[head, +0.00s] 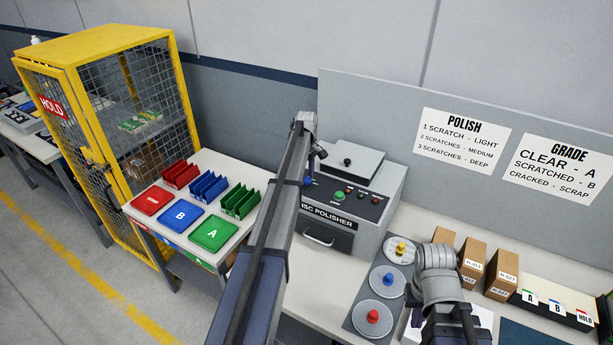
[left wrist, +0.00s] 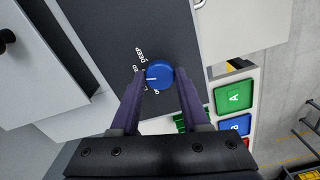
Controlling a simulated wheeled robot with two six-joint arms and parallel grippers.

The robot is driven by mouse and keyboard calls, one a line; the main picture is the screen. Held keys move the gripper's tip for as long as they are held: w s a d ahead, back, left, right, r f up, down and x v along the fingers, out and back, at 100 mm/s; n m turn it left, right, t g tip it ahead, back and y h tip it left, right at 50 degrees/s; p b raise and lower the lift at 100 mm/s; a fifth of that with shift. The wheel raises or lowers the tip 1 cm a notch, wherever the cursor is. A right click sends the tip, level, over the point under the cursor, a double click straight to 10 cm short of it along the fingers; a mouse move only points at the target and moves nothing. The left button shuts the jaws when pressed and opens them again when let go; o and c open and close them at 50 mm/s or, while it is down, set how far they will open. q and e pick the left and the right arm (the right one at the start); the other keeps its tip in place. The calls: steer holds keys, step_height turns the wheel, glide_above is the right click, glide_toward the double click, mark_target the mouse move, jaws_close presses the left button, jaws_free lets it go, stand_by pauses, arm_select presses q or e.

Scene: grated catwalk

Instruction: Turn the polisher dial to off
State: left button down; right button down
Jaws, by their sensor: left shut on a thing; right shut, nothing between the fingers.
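The disc polisher (head: 372,212) is a grey box with a dark control panel, standing on the bench against the back board. Its blue dial (left wrist: 159,73) has a white pointer line that points left in the left wrist view. Printed words sit around the dial; DEEP reads at the upper left, the others are partly hidden by the fingers. My left gripper (left wrist: 161,80) is shut on the dial, one finger on each side. In the head view my left arm largely covers the dial. My right arm shows at the lower right, but its fingers are hidden.
The panel also has a green button (head: 339,196). Discs with yellow, blue and red knobs (head: 373,316) lie on a mat at right. Cardboard boxes (head: 472,262) stand behind my right arm. Coloured trays (head: 213,233) and a yellow cage (head: 100,45) are at left.

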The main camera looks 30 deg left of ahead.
arm_select(q)
steer(key=n, duration=1.1)
steer(key=shift+n, duration=1.9)
steer(key=shift+c, duration=1.9)
jaws_free()
steer(key=shift+r, duration=0.15)
